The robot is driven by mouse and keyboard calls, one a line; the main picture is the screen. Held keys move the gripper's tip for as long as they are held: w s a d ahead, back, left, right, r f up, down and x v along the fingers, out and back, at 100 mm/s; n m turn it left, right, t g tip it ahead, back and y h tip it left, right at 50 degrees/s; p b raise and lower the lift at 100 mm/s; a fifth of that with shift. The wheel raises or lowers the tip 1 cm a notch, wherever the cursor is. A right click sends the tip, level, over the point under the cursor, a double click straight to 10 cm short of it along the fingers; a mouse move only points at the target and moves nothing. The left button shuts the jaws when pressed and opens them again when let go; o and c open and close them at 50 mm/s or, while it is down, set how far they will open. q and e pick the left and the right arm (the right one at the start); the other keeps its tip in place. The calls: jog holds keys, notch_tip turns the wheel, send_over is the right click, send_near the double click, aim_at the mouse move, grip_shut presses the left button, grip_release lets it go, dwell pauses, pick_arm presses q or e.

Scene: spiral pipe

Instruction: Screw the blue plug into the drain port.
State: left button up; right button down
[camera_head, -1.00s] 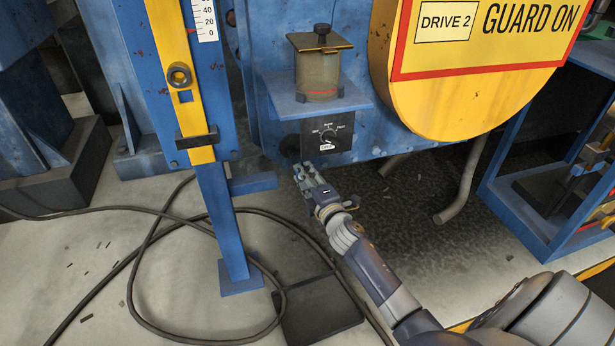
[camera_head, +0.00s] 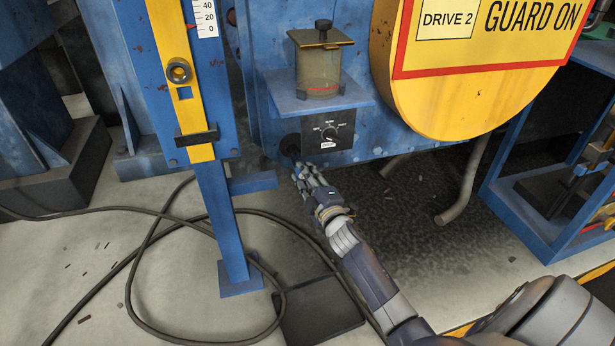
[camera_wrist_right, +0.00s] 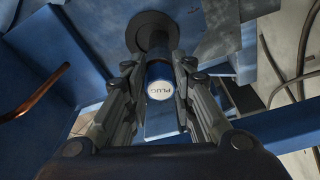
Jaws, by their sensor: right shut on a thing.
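The blue plug (camera_wrist_right: 160,72) has a pale round end marked PLUG and sits between the fingers of my right gripper (camera_wrist_right: 160,85) in the wrist view. That gripper is shut on it. Beyond the plug, a dark round flange of the drain port (camera_wrist_right: 150,30) shows on the blue panel. The plug's far end lines up with the flange and seems to meet it; how deep it sits is hidden. In the head view my right gripper (camera_head: 303,172) points at the dark port (camera_head: 290,145) below the shelf. My left gripper is not in view.
A dial panel (camera_head: 328,138) is right of the port, under a blue shelf (camera_head: 350,97) with a lidded cup (camera_head: 318,65). The yellow guard (camera_head: 450,115) is at upper right. A cable (camera_head: 150,225) loops on the floor near a blue post (camera_head: 225,230).

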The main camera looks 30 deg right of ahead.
jog(key=shift+a+f+m, duration=0.15)
jog(key=shift+a+m, duration=0.25)
jog(key=shift+a, duration=0.3)
jog(key=m, duration=0.2)
jog(key=m+b, duration=0.1)
jog(key=m, duration=0.2)
jog(key=f+m+h, duration=0.1)
jog(key=m, duration=0.2)
jog(key=shift+d+t, duration=0.1)
jog(key=shift+t, duration=0.3)
jog(key=c, duration=1.6)
grip_release()
jog(key=shift+f+b, duration=0.1)
jog(key=shift+b, duration=0.2)
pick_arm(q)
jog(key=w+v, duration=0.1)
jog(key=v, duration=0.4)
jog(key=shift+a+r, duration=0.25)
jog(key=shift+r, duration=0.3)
pick_arm(e)
jog(key=shift+o, duration=0.2)
jog(key=shift+w, duration=0.1)
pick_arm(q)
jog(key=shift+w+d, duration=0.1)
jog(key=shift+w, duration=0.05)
pick_arm(e)
jog(key=shift+d, duration=0.15)
